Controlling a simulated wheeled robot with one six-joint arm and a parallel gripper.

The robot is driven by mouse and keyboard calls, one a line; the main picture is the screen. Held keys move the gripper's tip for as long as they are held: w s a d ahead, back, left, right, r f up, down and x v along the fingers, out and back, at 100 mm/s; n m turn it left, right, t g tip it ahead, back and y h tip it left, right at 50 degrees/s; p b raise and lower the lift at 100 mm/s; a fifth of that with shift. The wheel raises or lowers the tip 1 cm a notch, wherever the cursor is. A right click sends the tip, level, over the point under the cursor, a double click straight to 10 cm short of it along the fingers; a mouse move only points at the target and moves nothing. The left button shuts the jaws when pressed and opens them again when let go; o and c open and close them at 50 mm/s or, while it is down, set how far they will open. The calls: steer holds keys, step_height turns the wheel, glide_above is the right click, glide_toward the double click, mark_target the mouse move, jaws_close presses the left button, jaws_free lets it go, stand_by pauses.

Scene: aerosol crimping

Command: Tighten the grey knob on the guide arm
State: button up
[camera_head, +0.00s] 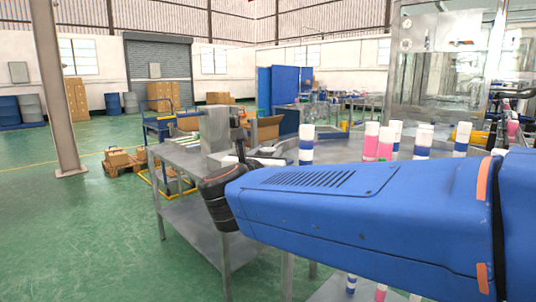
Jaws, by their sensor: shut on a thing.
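My blue arm reaches in from the right, and its black wrist ends at the edge of the metal table (175,155). My gripper (240,142) is small and mostly hidden by the wrist and the arm. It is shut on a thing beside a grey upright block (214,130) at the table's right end. The grey knob is not clearly visible between the jaws, and I cannot make out the guide arm separately. How the knob sits cannot be told from this view.
Several white, blue and pink cans (371,142) stand on the round metal table behind my arm. A glass-walled machine (440,60) stands at the back right. A pallet with cartons (122,160) lies to the left, near a steel column (55,90). The green floor at left is clear.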

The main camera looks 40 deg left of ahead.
mark_target(269, 149)
steer(key=m+t+h, duration=0.1)
steer(key=m+h, duration=0.2)
steer(key=h, duration=0.2)
steer(key=m+t+h, duration=0.1)
steer(key=m+h, duration=0.2)
steer(key=h, duration=0.1)
steer(key=shift+h, duration=0.4)
steer(key=m+g+h, duration=0.1)
steer(key=m+h, duration=0.1)
steer(key=h, duration=0.1)
steer(key=m+g+h, duration=0.1)
steer(key=m+h, duration=0.2)
steer(key=h, duration=0.1)
steer(key=shift+d, duration=0.1)
steer(key=shift+m+g+h, duration=0.3)
steer(key=o, duration=1.1)
steer(key=shift+c, duration=0.2)
step_height(269, 149, up, 10)
steer(key=shift+r, duration=0.1)
